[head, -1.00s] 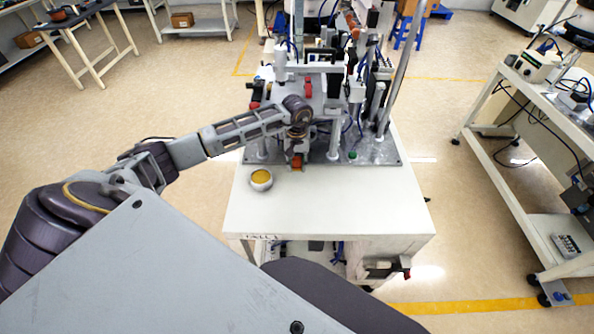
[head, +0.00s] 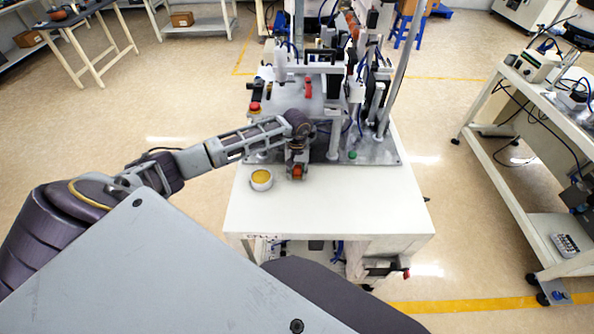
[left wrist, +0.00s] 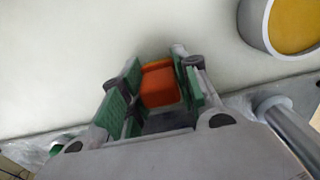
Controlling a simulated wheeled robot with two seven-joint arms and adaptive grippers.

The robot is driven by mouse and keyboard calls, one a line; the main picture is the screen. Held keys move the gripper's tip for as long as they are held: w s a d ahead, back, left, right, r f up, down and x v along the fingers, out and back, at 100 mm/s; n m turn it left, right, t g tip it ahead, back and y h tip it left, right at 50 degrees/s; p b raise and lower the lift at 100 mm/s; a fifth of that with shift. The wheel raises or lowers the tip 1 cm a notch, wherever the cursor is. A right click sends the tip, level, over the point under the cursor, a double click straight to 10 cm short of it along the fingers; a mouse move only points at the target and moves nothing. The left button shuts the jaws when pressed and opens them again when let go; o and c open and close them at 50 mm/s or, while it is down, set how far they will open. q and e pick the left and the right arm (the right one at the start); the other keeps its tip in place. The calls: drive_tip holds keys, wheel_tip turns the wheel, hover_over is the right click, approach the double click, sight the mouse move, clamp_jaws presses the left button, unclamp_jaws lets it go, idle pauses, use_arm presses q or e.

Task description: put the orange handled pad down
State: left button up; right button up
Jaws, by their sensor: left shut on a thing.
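The orange handled pad (head: 297,171) is at my left gripper (head: 297,165), over the white table top near the machine's base plate. In the left wrist view the orange block (left wrist: 160,87) sits between the green-padded fingers of the left gripper (left wrist: 155,92), which are shut on it. The pad's underside is hidden, so I cannot tell whether it touches the table. My right gripper is not in view.
A round cup with a yellow inside (head: 261,179) stands on the white table (head: 330,205), just left of the gripper; it also shows in the left wrist view (left wrist: 290,25). The machine's metal plate (head: 375,158) lies behind. The table's front is clear.

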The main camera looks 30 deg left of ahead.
sight(297, 167)
use_arm(q)
drive_tip(key=shift+f, duration=0.1)
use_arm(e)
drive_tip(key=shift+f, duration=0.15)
use_arm(q)
drive_tip(key=o, duration=0.9)
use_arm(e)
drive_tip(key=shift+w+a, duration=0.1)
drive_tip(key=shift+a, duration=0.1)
use_arm(q)
drive_tip(key=shift+r, duration=0.2)
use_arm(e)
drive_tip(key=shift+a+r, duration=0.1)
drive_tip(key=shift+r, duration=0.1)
use_arm(q)
wheel_tip(297, 167, up, 11)
drive_tip(key=shift+f+b, duration=0.15)
drive_tip(key=shift+b, duration=0.65)
drive_tip(key=shift+r, duration=0.6)
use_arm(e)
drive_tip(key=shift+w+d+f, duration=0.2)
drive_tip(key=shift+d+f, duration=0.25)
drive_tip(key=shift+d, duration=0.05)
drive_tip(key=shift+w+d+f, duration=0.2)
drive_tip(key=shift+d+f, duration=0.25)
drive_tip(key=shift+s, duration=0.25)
